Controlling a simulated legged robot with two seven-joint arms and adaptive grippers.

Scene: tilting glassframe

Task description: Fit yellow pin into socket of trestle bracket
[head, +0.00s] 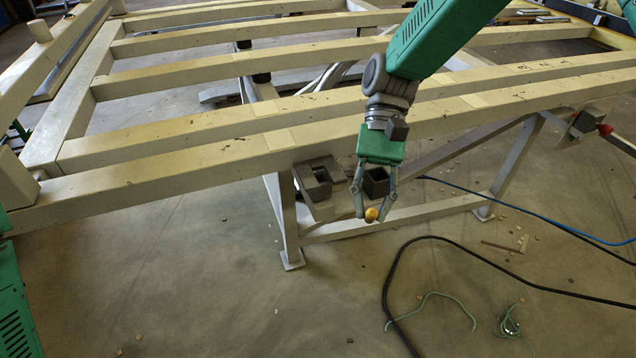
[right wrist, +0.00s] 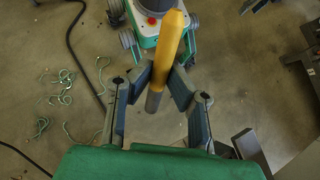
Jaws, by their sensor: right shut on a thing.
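My right gripper (head: 372,213) hangs in front of the wooden frame, shut on the yellow pin (head: 371,215). In the right wrist view, the gripper fingers (right wrist: 160,86) clamp the pin (right wrist: 169,48). Its yellow part points toward the top of the picture, and its grey end lies between the fingers. The grey trestle bracket (head: 325,207) is on the trestle just left of the gripper, with a dark square socket-like block on it. Another dark open box (head: 376,180) shows between the gripper's fingers; I cannot tell whether it belongs to the bracket. My left gripper is not in view.
The slatted wooden frame (head: 200,165) spans the view above the trestle legs (head: 287,215). A block with a red tip (head: 604,129) sits at the right. A black cable (head: 388,285) and green cord (head: 432,294) lie on the floor. Open floor lies in front.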

